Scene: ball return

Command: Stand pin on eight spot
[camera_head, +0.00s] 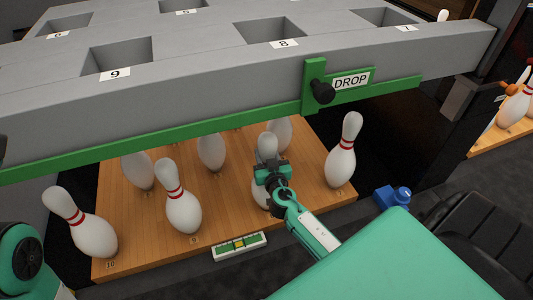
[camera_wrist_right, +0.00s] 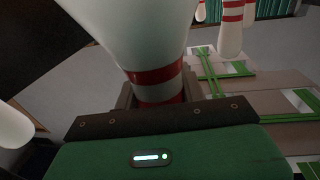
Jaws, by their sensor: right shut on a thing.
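My right gripper (camera_head: 270,172) is shut on the neck of a white pin (camera_head: 267,143), in front of the row of pins on the wooden pin deck (camera_head: 225,220). The pin looks near upright, and the gripper hides its middle. I cannot tell whether its base touches the deck, and the spot under it is hidden. In the right wrist view the held pin (camera_wrist_right: 130,35) shows its wide white body and red bands close to the jaws. My left gripper is not in view.
Several other pins stand around it, among them a front-left pin (camera_head: 182,203), a far-left one (camera_head: 85,222) and a right one (camera_head: 341,152). A grey rack (camera_head: 200,75) with numbered holes and a DROP label (camera_head: 351,81) overhangs the deck. A level (camera_head: 240,246) lies at the front edge.

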